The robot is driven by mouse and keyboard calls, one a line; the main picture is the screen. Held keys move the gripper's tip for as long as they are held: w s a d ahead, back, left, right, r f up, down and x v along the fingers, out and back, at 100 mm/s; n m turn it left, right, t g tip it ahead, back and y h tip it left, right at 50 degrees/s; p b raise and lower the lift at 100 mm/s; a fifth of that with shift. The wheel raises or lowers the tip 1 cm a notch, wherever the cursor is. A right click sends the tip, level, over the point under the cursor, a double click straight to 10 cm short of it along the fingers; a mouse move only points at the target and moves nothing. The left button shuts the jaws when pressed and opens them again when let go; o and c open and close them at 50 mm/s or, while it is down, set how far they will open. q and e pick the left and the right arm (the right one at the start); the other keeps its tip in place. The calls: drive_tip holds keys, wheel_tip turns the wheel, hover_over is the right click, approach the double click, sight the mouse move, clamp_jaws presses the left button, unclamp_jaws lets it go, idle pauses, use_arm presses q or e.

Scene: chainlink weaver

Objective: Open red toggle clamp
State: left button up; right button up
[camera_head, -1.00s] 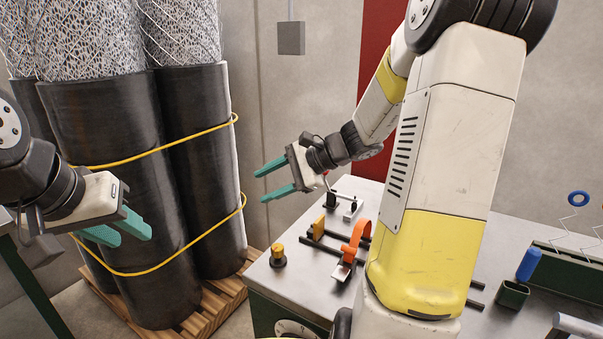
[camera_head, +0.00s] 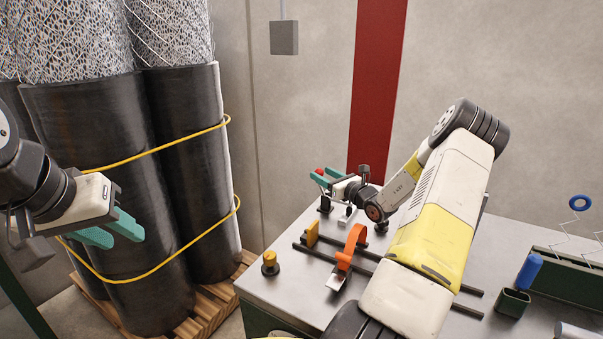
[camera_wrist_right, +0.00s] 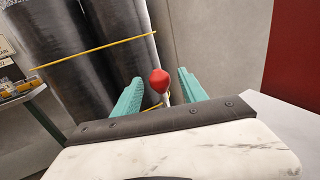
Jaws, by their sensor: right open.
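The red knob of the toggle clamp (camera_head: 319,172) shows in the head view at the far left part of the bench, by the teal fingers of my right gripper (camera_head: 325,177). In the right wrist view the red knob (camera_wrist_right: 159,80) on its pale lever stands between the two spread fingers of my right gripper (camera_wrist_right: 161,92), apart from both. The clamp's dark base (camera_head: 325,205) sits on the bench below the gripper. My left gripper (camera_head: 112,232) hangs at the left in front of the wrapped rolls, away from the bench; its two teal fingers look apart and empty.
The grey bench top (camera_head: 275,300) holds an orange curved handle (camera_head: 352,247), a yellow block (camera_head: 312,233), dark rods and a yellow button (camera_head: 269,262). A blue-handled tool (camera_head: 529,270) stands at the right. Black wrapped rolls (camera_head: 110,160) stand on a pallet at the left.

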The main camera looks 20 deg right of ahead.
drive_tip(key=shift+x, duration=1.25)
clamp_jaws()
idle(0.5)
